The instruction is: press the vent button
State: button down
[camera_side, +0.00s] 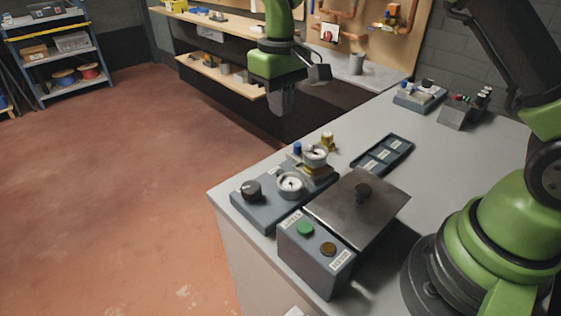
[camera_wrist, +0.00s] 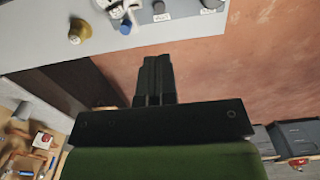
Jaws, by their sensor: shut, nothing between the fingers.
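A dark grey control box (camera_side: 312,265) stands at the front edge of the grey worktop. On its top are a green button (camera_side: 305,228) and a brown button (camera_side: 328,248), each with a small white label. The labels are too small to read surely, so I cannot tell which is vent. My gripper (camera_side: 281,106) is shut and empty, hanging in the air beyond the worktop's far left edge, well away from the box. In the wrist view my gripper's closed fingers (camera_wrist: 156,60) point over the floor near the worktop edge; neither button shows there.
A metal plate with a black knob (camera_side: 362,192) lies right behind the box. A unit with a black dial (camera_side: 252,191) and gauges (camera_side: 291,186) is close on its left. A dark labelled tray (camera_side: 382,155) is farther back. Brass fittings (camera_side: 327,140) rise near the edge.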

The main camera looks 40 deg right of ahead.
aim_at(281, 172)
notch_tip(281, 172, down, 14)
dwell(0.6)
jog(key=shift+f, duration=0.85)
jog(key=shift+s, duration=0.1)
notch_tip(281, 172, up, 15)
jog(key=shift+w, duration=0.25)
jog(key=shift+f, duration=0.15)
